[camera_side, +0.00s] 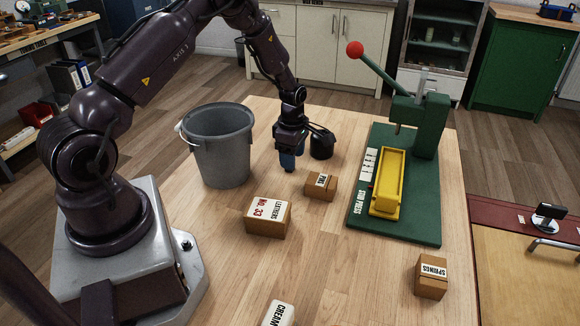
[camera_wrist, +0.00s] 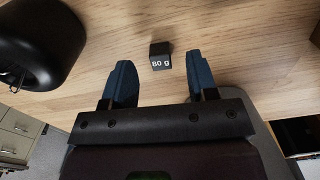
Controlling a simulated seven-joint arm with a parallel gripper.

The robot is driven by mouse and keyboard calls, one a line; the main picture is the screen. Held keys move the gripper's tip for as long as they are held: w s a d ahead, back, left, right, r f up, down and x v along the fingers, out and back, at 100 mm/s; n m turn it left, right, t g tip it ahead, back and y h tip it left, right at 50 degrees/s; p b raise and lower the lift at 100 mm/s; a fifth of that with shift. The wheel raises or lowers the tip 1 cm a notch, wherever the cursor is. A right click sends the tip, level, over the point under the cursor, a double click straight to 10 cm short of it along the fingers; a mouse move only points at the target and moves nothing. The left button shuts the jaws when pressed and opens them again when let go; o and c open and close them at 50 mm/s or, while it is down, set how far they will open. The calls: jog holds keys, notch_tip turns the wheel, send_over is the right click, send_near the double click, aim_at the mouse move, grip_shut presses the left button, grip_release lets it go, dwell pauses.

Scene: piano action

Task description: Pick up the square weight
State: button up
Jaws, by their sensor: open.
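The square weight (camera_wrist: 161,56) is a small dark cube marked "80 g" in the wrist view. It rests on the wooden table between and just beyond my fingertips, with gaps on both sides. My gripper (camera_wrist: 158,72) has two blue fingers spread apart, and nothing is held. In the side view my gripper (camera_side: 289,166) points down close above the table, between the grey bucket and the small PINS box. I cannot make out the weight in the side view; my gripper appears to hide it.
A black rounded object (camera_side: 321,143) stands close beside my gripper; it also shows in the wrist view (camera_wrist: 35,45). Nearby are a grey bucket (camera_side: 221,150), a PINS box (camera_side: 321,187), a LEATHERS box (camera_side: 267,216) and a green press (camera_side: 417,135). The table's front middle is mostly clear.

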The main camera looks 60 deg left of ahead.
notch_tip(320, 180, down, 2)
jog(key=shift+f, duration=0.1)
grip_shut()
